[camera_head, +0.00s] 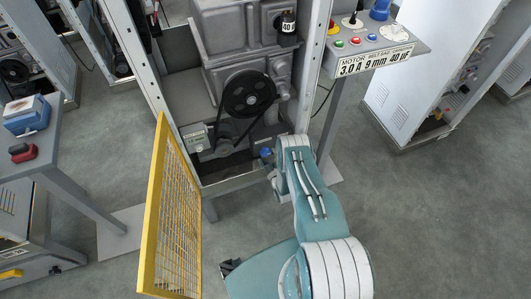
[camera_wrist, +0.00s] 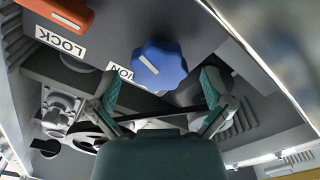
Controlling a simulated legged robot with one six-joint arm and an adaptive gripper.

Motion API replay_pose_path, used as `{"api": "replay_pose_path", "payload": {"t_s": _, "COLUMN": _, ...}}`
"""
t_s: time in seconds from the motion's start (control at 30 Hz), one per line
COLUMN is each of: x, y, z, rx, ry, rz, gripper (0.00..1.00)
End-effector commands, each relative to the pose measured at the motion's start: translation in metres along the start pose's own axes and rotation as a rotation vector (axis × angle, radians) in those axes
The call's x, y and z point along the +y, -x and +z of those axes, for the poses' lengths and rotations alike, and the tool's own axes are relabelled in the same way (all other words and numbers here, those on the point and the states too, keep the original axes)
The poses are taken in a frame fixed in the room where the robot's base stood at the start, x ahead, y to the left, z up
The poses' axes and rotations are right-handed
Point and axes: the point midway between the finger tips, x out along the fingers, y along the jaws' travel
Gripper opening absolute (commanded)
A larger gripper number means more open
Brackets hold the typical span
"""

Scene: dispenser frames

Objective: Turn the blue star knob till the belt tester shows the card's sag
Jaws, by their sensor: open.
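The blue star knob (camera_wrist: 160,64) has a white pointer line and sits on a grey plate in the wrist view. In the head view the knob (camera_head: 266,152) is a small blue spot beside my arm's end. My gripper (camera_wrist: 160,82) is open, its teal fingers apart on either side of the knob's lower part; I cannot tell whether they touch it. A pale box with a small display (camera_head: 196,138), perhaps the belt tester, is left of the belt; its reading is too small. The card (camera_head: 375,60) reads "3.0 A 9 mm 40 µF".
An orange lever (camera_wrist: 60,14) beside a LOCK label (camera_wrist: 60,43) lies left of the knob. The black pulley (camera_head: 249,94) and belt are above the knob in the head view. A yellow mesh guard (camera_head: 172,215) stands open on the left. A button panel (camera_head: 385,42) is at the upper right.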

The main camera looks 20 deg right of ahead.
Motion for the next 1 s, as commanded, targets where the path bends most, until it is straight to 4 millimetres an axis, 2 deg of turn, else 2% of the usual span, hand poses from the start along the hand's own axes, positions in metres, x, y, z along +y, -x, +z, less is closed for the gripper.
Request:
{"api": "replay_pose_path", "payload": {"t_s": 0.13, "x": 0.000, "y": -0.013, "z": 0.000, "rx": 0.000, "ry": 0.000, "rz": 0.000, "gripper": 1.00}}
{"api": "replay_pose_path", "payload": {"t_s": 0.43, "x": 0.000, "y": -0.016, "z": 0.000, "rx": -0.001, "ry": -0.001, "rz": -0.001, "gripper": 1.00}}
{"api": "replay_pose_path", "payload": {"t_s": 0.47, "x": 0.000, "y": -0.016, "z": 0.000, "rx": -0.001, "ry": -0.001, "rz": -0.001, "gripper": 0.91}}
{"api": "replay_pose_path", "payload": {"t_s": 0.5, "x": 0.000, "y": -0.016, "z": 0.000, "rx": -0.001, "ry": -0.001, "rz": -0.001, "gripper": 0.73}}
{"api": "replay_pose_path", "payload": {"t_s": 0.57, "x": 0.000, "y": -0.016, "z": 0.000, "rx": -0.001, "ry": -0.001, "rz": -0.001, "gripper": 0.47}}
{"api": "replay_pose_path", "payload": {"t_s": 0.6, "x": 0.000, "y": -0.016, "z": 0.000, "rx": -0.001, "ry": -0.001, "rz": -0.001, "gripper": 0.29}}
{"api": "replay_pose_path", "payload": {"t_s": 0.63, "x": 0.000, "y": -0.016, "z": 0.000, "rx": -0.001, "ry": -0.001, "rz": -0.001, "gripper": 0.25}}
{"api": "replay_pose_path", "payload": {"t_s": 1.0, "x": -0.001, "y": -0.017, "z": 0.000, "rx": -0.001, "ry": -0.026, "rz": -0.004, "gripper": 0.25}}
